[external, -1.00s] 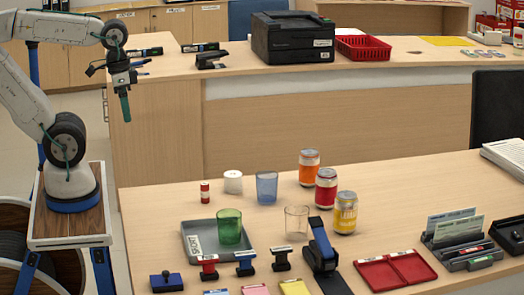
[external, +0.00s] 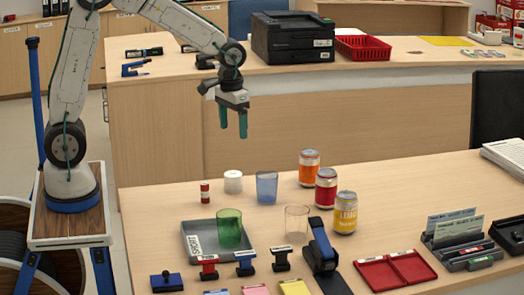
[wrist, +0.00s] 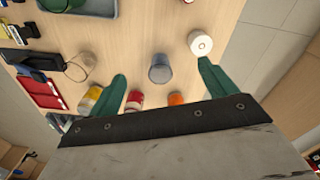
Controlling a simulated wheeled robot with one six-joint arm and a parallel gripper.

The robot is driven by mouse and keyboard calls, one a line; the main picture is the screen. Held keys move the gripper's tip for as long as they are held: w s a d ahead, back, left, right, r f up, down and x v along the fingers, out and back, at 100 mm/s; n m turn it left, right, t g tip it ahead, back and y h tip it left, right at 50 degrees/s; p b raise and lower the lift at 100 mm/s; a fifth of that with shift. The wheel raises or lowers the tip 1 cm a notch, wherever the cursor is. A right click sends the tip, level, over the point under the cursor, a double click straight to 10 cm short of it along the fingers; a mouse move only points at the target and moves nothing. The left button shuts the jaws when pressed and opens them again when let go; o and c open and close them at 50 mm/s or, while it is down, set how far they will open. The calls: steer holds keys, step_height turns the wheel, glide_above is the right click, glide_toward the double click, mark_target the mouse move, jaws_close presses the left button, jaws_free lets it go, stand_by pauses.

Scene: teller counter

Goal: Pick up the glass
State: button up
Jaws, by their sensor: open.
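Three glasses are in view. A blue glass (external: 267,187) stands upright on the counter (external: 160,215). A clear glass (external: 296,222) stands upright nearer the front. A green glass (external: 229,228) stands in a grey tray (external: 192,240). My gripper (external: 233,127) is open and empty, pointing down, well above the counter and a little left of the blue glass in the external view. In the wrist view the blue glass (wrist: 160,70) shows between the two green fingers, and the clear glass (wrist: 80,67) lies left of them.
Orange (external: 309,168), red (external: 326,187) and yellow (external: 345,212) cans stand right of the glasses. A white roll (external: 233,182) and a small red cylinder (external: 204,193) stand left of the blue glass. Stamps and a tape dispenser (external: 321,245) are in front.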

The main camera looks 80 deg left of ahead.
steer(key=n, duration=0.2)
glide_above(267, 187)
steer(key=a, duration=0.3)
step_height(267, 187, down, 14)
steer(key=f, duration=0.5)
steer(key=w+f, duration=0.1)
steer(key=f, duration=0.1)
steer(key=shift+f, duration=0.2)
steer(key=shift+s, duration=0.1)
steer(key=c, duration=1.1)
